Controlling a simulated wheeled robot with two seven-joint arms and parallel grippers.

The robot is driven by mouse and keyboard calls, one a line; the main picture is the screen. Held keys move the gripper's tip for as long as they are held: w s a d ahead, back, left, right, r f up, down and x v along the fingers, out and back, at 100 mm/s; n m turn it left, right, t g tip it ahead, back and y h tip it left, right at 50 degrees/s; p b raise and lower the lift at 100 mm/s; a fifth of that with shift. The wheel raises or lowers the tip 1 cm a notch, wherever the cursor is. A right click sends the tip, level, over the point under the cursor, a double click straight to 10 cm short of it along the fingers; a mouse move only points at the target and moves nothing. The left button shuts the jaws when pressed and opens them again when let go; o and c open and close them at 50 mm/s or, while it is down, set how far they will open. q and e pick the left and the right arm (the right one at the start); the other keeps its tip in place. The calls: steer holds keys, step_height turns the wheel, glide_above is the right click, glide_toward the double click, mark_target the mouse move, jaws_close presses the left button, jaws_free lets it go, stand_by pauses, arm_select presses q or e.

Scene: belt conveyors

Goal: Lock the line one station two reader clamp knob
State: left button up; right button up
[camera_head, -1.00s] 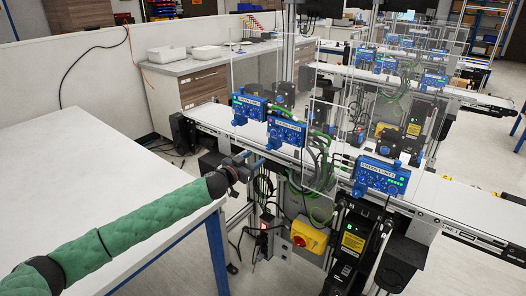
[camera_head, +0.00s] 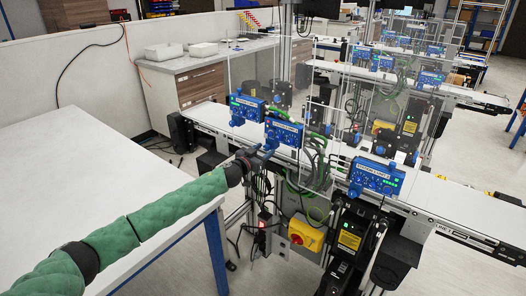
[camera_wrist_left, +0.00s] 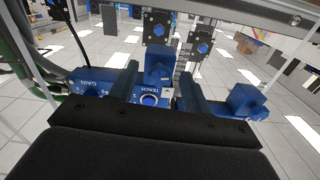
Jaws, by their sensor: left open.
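Several blue reader units with knobs stand along the near belt: a left one (camera_head: 247,108), a middle one (camera_head: 284,132) and a right one (camera_head: 375,178). Their labels are too small to read surely. My left gripper (camera_head: 266,150) is by the lower left of the middle unit. In the left wrist view, its two fingers (camera_wrist_left: 158,90) are apart. A blue knob (camera_wrist_left: 158,65) shows between and beyond them, and a blue panel marked GAIN and TEACH (camera_wrist_left: 103,84) lies below. Another blue knob (camera_wrist_left: 247,101) is right of the right finger. I cannot tell which knob is the clamp knob, or whether a finger touches anything.
Clear guard panels (camera_head: 325,95) rise over the near conveyor (camera_head: 455,203). Green and black cables hang near the units. A yellow box with a red switch (camera_head: 306,233) is below the belt. The white table (camera_head: 80,165) at left is bare.

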arm_select(q)
steer(key=c, duration=1)
